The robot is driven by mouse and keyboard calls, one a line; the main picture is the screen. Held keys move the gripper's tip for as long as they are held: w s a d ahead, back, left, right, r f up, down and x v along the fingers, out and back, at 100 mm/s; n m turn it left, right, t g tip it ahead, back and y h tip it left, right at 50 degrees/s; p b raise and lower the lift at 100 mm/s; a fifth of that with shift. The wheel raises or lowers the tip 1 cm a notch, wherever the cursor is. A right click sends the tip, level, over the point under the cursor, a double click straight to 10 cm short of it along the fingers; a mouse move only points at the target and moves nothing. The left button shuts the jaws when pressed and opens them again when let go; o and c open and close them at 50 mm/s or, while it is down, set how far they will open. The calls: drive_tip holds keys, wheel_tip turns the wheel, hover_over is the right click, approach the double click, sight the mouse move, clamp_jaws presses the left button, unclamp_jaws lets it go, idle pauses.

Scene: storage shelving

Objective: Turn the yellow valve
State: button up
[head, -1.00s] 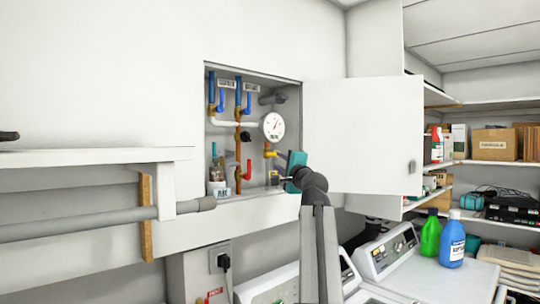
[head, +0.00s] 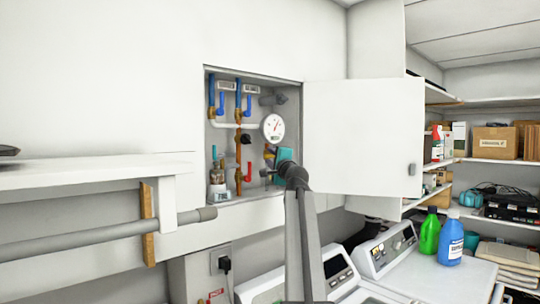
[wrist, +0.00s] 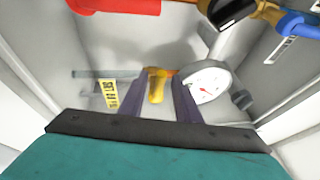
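The yellow valve handle (wrist: 157,87) shows in the wrist view, below a short brass-coloured pipe and left of the gauge. My gripper (wrist: 164,80) is open, its two dark fingers on either side of the handle with a gap visible on the right. Whether the left finger touches the handle I cannot tell. In the head view my teal gripper body (head: 284,154) is inside the right part of the wall cabinet, below the white gauge (head: 273,127). It hides most of the yellow valve there.
Blue handles (head: 221,103) and a red handle (head: 249,172) sit on pipes left of the gauge. The open white cabinet door (head: 360,137) is close on the right. A washing machine (head: 385,255) stands below.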

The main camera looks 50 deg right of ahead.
drive_tip(key=shift+w+d+r, duration=0.1)
drive_tip(key=shift+w+d, duration=0.1)
drive_tip(key=shift+w, duration=0.25)
drive_tip(key=shift+c, duration=0.2)
clamp_jaws()
